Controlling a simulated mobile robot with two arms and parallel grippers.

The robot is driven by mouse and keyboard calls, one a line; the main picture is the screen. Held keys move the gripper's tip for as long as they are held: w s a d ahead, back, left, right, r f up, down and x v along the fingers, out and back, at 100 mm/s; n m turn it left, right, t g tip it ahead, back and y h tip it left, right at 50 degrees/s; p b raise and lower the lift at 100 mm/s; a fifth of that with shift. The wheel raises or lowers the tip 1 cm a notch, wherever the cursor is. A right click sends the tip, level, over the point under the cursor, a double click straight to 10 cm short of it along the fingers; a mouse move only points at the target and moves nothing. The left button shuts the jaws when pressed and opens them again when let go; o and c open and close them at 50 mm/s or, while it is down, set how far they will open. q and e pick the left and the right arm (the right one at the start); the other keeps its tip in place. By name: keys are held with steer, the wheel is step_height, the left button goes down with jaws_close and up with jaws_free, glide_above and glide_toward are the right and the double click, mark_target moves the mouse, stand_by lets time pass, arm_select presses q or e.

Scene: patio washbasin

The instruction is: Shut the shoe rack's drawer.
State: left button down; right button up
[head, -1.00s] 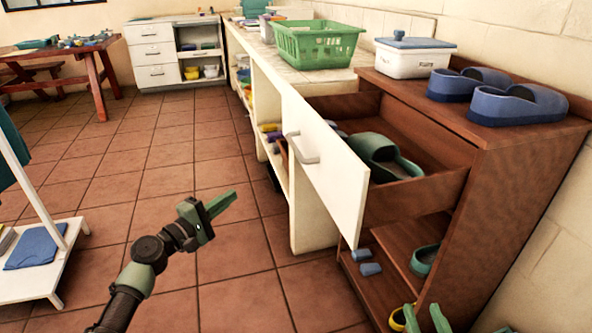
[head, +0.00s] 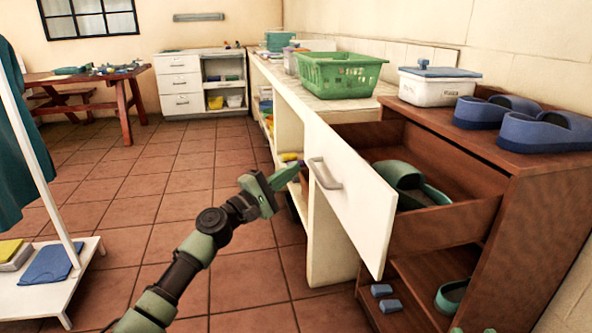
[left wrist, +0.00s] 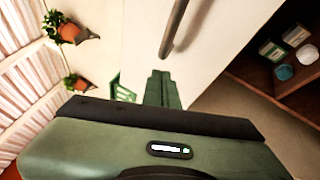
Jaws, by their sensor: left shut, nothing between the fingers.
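The shoe rack (head: 535,215) is a brown wooden unit at the right of the head view. Its drawer (head: 450,222) is pulled out, with a white front (head: 350,205) and a grey bar handle (head: 325,174). Green clogs (head: 405,180) lie in the drawer. My left gripper (head: 287,174) is shut and empty, its fingertips just left of the handle; contact cannot be told. The left wrist view shows the shut green fingers (left wrist: 162,90) before the white front, with the handle bar (left wrist: 174,28) above them. My right gripper is not clearly visible; only a green bit shows at the bottom edge.
A counter (head: 300,92) with a green basket (head: 340,75) runs behind the drawer. Blue clogs (head: 545,128) and a white box (head: 438,90) stand on the rack. A white stand (head: 45,285) is at the left. Tiled floor (head: 150,185) between is free.

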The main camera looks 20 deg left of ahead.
arm_select(q)
steer(key=shift+w+d+r, duration=0.2)
steer(key=shift+d+r, duration=0.15)
steer(key=shift+d, duration=0.35)
arm_select(e)
steer(key=shift+d+f+g, duration=0.1)
steer(key=shift+f+g, duration=0.3)
steer(key=shift+f, duration=0.2)
arm_select(q)
steer(key=shift+w+d, duration=0.1)
steer(key=shift+d, duration=0.05)
